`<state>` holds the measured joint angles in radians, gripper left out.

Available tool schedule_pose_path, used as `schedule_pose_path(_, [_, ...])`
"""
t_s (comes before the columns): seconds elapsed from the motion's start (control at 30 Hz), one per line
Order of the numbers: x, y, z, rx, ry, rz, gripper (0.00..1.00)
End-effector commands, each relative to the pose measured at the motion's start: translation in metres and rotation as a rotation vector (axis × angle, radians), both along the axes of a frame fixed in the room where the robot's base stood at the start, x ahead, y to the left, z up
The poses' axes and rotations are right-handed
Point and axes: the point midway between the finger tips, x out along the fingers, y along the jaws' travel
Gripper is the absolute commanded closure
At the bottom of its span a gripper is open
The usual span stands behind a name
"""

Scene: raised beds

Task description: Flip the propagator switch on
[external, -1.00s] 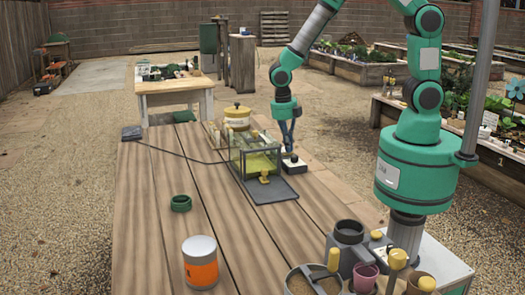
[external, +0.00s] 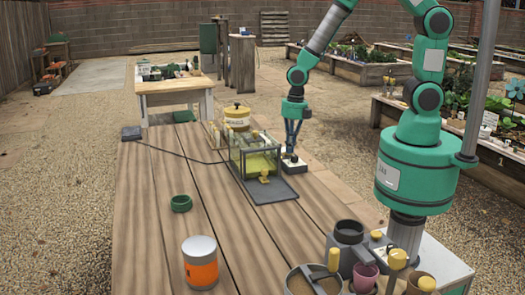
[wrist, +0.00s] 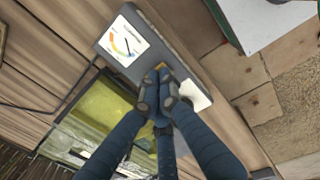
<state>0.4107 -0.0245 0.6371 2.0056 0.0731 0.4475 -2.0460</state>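The propagator (external: 258,158) is a clear box with a yellow-green inside, on the worktable. Beside its right side is a small control box (external: 294,165), pale on top. In the wrist view the control box (wrist: 190,62) is grey, with a white dial label (wrist: 124,42) and a white patch at its other end. My gripper (external: 291,154) points down at the control box. In the wrist view its fingertips (wrist: 160,92) are together over the box's middle. They hide the switch, so its position cannot be seen. A bit of yellow shows just beyond the fingertips.
A dark tray (external: 270,192) lies in front of the propagator. A yellow-lidded pot (external: 237,115) stands behind it. A green ring (external: 181,203) and an orange-banded tin (external: 201,263) stand at the front left. A cable crosses the table's back left.

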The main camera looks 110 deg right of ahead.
Motion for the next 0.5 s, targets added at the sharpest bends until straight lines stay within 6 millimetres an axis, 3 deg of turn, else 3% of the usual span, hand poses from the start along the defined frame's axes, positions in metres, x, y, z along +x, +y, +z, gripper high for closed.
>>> schedule_pose_path(0.03, [-0.006, 0.002, -0.008, 0.005, 0.013, 0.000, 1.00])
schedule_pose_path(0.5, [0.011, 0.002, -0.009, 0.004, 0.009, 0.001, 1.00])
